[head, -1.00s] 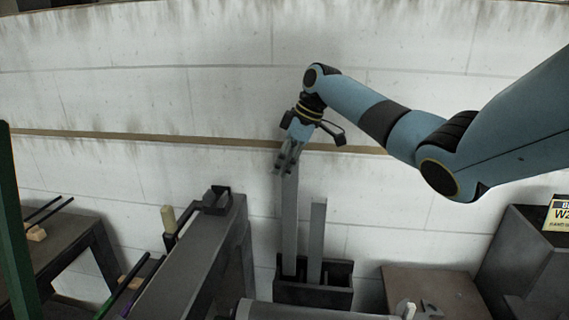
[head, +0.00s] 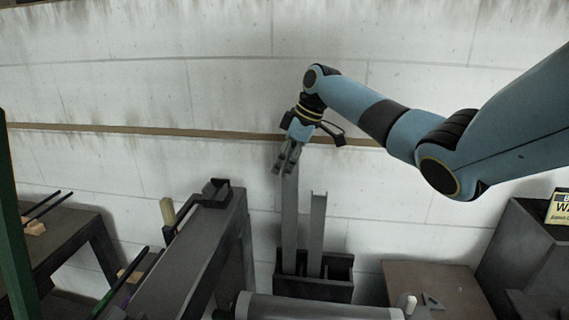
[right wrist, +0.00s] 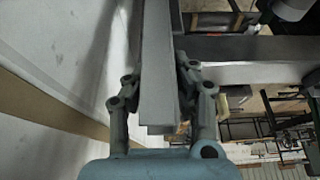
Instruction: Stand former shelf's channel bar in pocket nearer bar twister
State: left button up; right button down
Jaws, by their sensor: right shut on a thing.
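My right gripper (head: 284,168) is shut on the upper part of a long grey bar (head: 289,220), held upright. The bar's lower end goes down behind the front wall of a dark pocketed rack (head: 313,290), at its left side; whether it touches the bottom is hidden. In the right wrist view, both fingers of the gripper (right wrist: 158,78) flank the bar (right wrist: 157,50). A second, shorter grey bar (head: 317,235) with a notched, channel-like top stands in the rack just right of it. I cannot tell for sure which machine is the bar twister. My left gripper is not in view.
A long dark machine (head: 190,255) with a black fitting on top stands left of the rack. A grey roller (head: 315,308) lies in front. A brown-topped table (head: 430,285) is at right, and the pale wall (head: 400,190) is close behind.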

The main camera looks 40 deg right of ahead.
aim_at(285, 206)
jog(key=shift+f+b, duration=3.8)
jog(key=shift+f, duration=2.35)
dwell(0.3)
jog(key=c, duration=0.5)
grip_release()
jog(key=shift+c, duration=0.2)
